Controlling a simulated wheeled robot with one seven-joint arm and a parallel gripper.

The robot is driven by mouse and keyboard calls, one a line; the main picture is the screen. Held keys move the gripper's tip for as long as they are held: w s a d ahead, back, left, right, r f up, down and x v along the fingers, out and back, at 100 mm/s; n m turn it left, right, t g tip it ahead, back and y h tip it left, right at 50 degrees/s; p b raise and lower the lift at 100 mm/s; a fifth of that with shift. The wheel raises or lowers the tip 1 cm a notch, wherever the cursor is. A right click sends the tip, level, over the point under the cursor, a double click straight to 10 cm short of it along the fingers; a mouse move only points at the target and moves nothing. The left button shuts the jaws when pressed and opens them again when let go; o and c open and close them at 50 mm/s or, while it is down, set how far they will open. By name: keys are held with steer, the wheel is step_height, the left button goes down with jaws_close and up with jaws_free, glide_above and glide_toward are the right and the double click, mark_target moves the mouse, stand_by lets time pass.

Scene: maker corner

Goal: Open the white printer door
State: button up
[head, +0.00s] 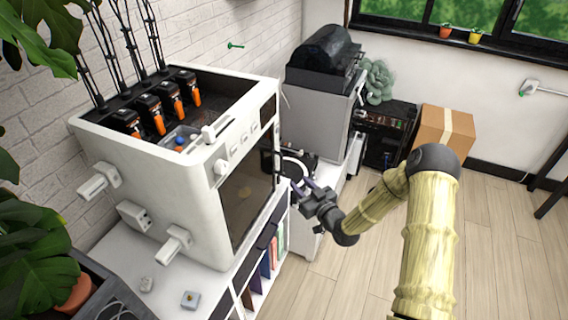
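The white printer (165,185) stands on a white cabinet at the left. Its door, with a dark window (246,196), is on the side facing right and looks closed, flush with the body. A dark upright strip, perhaps the handle, shows at the door's far right edge (277,160). My gripper (299,186) is just right of that edge, with its fingers pointing toward the printer. The fingers look apart, with nothing visible between them. A small gap seems to separate them from the door, but contact is hard to judge.
A grey machine with a black cover (325,60) stands behind. A cardboard box (443,130) is on the right. Shelves with books (266,262) are below the printer. Plants (35,245) crowd the left edge. The wooden floor (500,250) at right is clear.

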mark_target(282, 164)
steer(key=p+x, duration=0.2)
steer(key=x, duration=0.9)
steer(key=shift+p, duration=0.35)
steer(key=shift+s, duration=0.1)
jaws_close()
